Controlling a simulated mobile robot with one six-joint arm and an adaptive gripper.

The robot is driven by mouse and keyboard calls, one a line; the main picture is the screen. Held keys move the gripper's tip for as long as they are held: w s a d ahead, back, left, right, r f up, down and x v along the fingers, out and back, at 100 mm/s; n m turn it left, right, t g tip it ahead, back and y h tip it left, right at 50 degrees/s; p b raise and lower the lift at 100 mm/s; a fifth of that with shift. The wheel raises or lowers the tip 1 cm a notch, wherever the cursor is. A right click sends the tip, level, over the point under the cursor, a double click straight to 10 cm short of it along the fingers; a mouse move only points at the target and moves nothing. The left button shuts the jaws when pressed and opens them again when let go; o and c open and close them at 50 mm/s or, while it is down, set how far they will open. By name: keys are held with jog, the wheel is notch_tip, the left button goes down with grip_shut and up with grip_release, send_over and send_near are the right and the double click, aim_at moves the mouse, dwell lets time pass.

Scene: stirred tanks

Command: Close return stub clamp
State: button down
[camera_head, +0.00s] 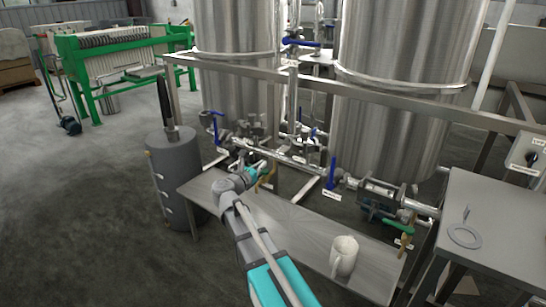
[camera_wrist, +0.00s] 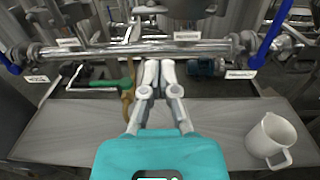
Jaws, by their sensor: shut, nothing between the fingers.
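My gripper (camera_wrist: 159,68) is shut and empty in the wrist view. Its fingertips are just in front of and below a horizontal steel pipe (camera_wrist: 190,48), which carries clamp-like fittings. I cannot tell whether they touch it. A green-handled valve (camera_wrist: 92,86) with a brass-coloured outlet (camera_wrist: 128,100) is left of the fingers. The pipe also shows in the head view (camera_head: 285,157). I cannot tell which fitting is the return stub clamp, as the labels are too small to read.
A steel bench (camera_head: 290,225) lies below the pipework, with a white mug (camera_head: 343,257) near its right end. Blue valve handles (camera_wrist: 268,30) flank the pipe. Two large tanks (camera_head: 400,110) stand behind. A grey cylinder (camera_head: 177,175) stands left of the bench.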

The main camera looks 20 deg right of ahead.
aim_at(285, 145)
jog(key=x, duration=1.4)
jog(key=shift+x, duration=0.75)
jog(key=shift+w+a+r, duration=0.1)
jog(key=shift+w, duration=0.15)
jog(key=v, duration=1.5)
jog(key=shift+w+a, duration=0.1)
jog(key=shift+a, duration=0.05)
